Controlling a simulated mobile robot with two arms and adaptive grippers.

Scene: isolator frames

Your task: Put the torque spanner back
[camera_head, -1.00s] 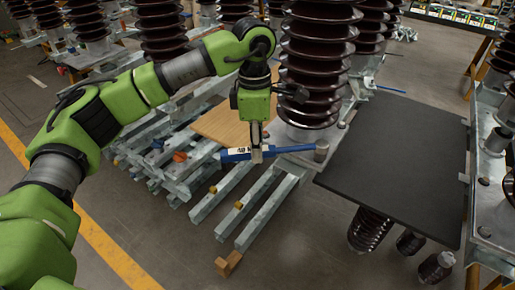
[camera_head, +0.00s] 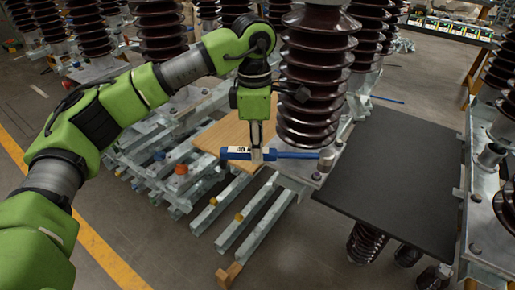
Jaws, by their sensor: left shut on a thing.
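The torque spanner (camera_head: 292,155) is a blue bar with a white label near its left end and a grey metal head at its right end. My left gripper (camera_head: 257,156) points down and is shut on the spanner near the label, holding it level. The spanner's head shows in front of the galvanised base below the large brown insulator; whether it touches the base I cannot tell. My right gripper is not in view.
A black mat-like board (camera_head: 395,180) lies flat at the right. A wooden board (camera_head: 225,138) lies behind my left gripper. Ribbed brown insulators (camera_head: 318,75) stand close by. Galvanised steel bars (camera_head: 255,218) lie below. A yellow line (camera_head: 105,250) marks the floor.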

